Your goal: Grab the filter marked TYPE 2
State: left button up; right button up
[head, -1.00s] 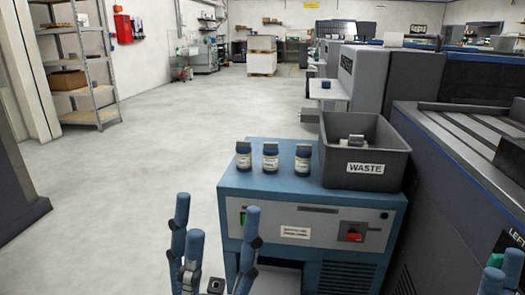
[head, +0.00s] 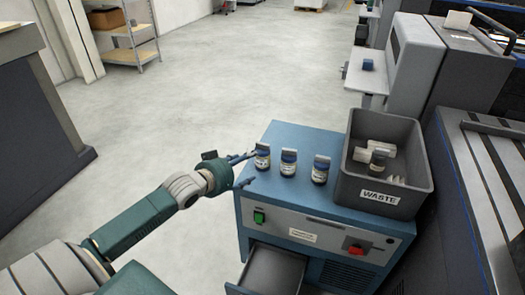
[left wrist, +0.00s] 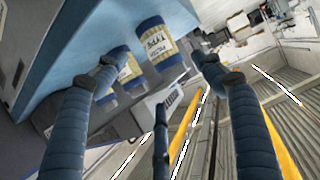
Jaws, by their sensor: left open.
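Three small dark-blue filters with pale labels stand upright in a row on the blue cabinet: a left one (head: 262,157), a middle one (head: 288,163) and a right one (head: 320,170). My left gripper (head: 247,168) is open, reaching from the left, its fingers around or just beside the left filter. In the left wrist view a filter (left wrist: 156,42) stands between my open fingers (left wrist: 160,62). Its label reads TYPE, but the number is unclear. My right gripper is out of view.
The blue cabinet (head: 285,138) has an open drawer or shelf (head: 272,270) low at its front. A grey WASTE bin (head: 411,203) holds a dark filter and pale pieces, close to the right filter. Grey machines (head: 490,180) stand at right; the floor (head: 200,80) at left is clear.

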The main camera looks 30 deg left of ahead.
aim_at(261, 158)
pick_arm(q)
jog(key=b+x, duration=0.1)
jog(key=x, duration=0.3)
jog(key=shift+w+f, duration=0.15)
jog(key=b+x, duration=0.1)
jog(key=x, duration=0.4)
jog(key=shift+w+d+f, duration=0.1)
jog(key=shift+w+d, duration=0.1)
jog(key=shift+w, duration=0.25)
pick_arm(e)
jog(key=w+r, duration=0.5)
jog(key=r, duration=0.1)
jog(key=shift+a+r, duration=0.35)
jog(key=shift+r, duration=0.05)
pick_arm(q)
jog(key=shift+c, duration=0.5)
jog(key=c, duration=0.9)
